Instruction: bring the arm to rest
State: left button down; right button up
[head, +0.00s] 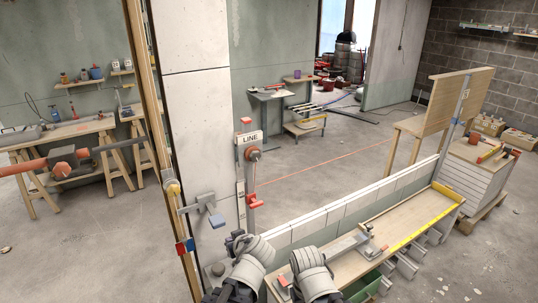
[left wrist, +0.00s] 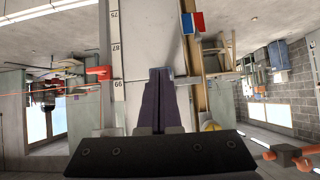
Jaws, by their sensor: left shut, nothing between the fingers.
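My left gripper (head: 236,241) shows dark at the bottom centre of the head view, in front of the foot of a pale column (head: 196,110). In the left wrist view, the gripper's (left wrist: 161,73) two dark fingers lie together with nothing between them. The picture there is upside down, and the fingers point at the pale column with its number scale. I cannot tell how far the tips are from it. My right gripper does not show in either view.
A post with a LINE sign (head: 251,138) and red handles stands beside the column. A bench (head: 395,222) with a yellow edge strip lies at lower right.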

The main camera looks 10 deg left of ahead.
pick_arm(q)
jog(key=s+d+f+m+g+h, duration=0.2)
jog(key=s+d+f+m+g, duration=0.2)
jog(key=s, duration=0.4)
jog(key=s+d+f+m+g+h, duration=0.3)
jog(key=s+d+f+m+g, duration=0.1)
jog(key=s+d+m, duration=0.2)
jog(key=shift+s+d+f+m+g, duration=0.35)
jog(key=shift+s+d, duration=0.45)
jog(key=shift+s, duration=0.35)
